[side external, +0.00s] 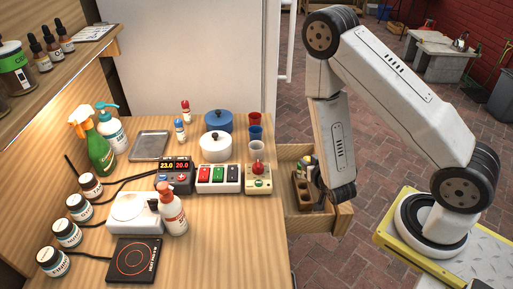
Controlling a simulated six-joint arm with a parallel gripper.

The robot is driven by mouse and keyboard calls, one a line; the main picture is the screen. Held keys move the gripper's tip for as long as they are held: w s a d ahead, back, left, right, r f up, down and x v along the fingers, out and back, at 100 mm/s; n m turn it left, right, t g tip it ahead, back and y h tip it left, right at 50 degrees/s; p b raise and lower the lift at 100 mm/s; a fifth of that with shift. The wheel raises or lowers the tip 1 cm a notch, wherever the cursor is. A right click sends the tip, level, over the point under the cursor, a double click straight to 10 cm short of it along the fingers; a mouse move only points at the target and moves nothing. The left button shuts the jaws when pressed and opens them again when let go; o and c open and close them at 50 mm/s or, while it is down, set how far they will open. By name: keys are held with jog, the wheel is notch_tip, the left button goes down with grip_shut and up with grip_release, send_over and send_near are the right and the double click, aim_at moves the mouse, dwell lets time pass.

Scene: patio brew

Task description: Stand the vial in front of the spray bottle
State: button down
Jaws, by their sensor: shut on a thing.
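The green spray bottle (100,153) with an orange trigger stands upright at the back left of the wooden counter. My gripper (316,174) is low over the open drawer, at the right of the counter, beside a brown slotted rack (301,190). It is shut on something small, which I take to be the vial. The vial itself is too small and too hidden by my wrist to make out clearly. My gripper is far to the right of the spray bottle.
A blue-pump bottle (112,130) and a grey tray (149,146) stand near the spray bottle. The open drawer (308,225) has raised walls. Pots (215,147), cups (254,134) and control boxes (218,179) fill the middle. The counter's front right is clear.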

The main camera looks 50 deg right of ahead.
jog(key=shift+w+a+r+n+t+y, duration=0.4)
jog(key=shift+w+a+r+n+y, duration=0.8)
jog(key=shift+w+a+r, duration=1.7)
jog(key=shift+w+a+r+n+t+y, duration=0.4)
jog(key=shift+w+a+r+n+y, duration=1.1)
jog(key=shift+r, duration=2.95)
jog(key=shift+w+a+r+n+t+y, duration=0.4)
jog(key=shift+w+a+r+n+y, duration=0.5)
jog(key=shift+w+r, duration=2.4)
jog(key=s+a+f+n+g+y, duration=0.4)
jog(key=s+a+n+g+y, duration=0.1)
jog(key=s+n+y, duration=0.1)
jog(key=s+a+f+n+g+y, duration=0.5)
jog(key=s+n+y, duration=0.2)
jog(key=s, duration=0.3)
jog(key=shift+a+n+g, duration=0.3)
jog(key=shift+a+n, duration=0.05)
jog(key=shift+n, duration=0.45)
jog(key=shift+s+f, duration=0.1)
jog(key=shift+f, duration=0.05)
jog(key=shift+f, duration=1.9)
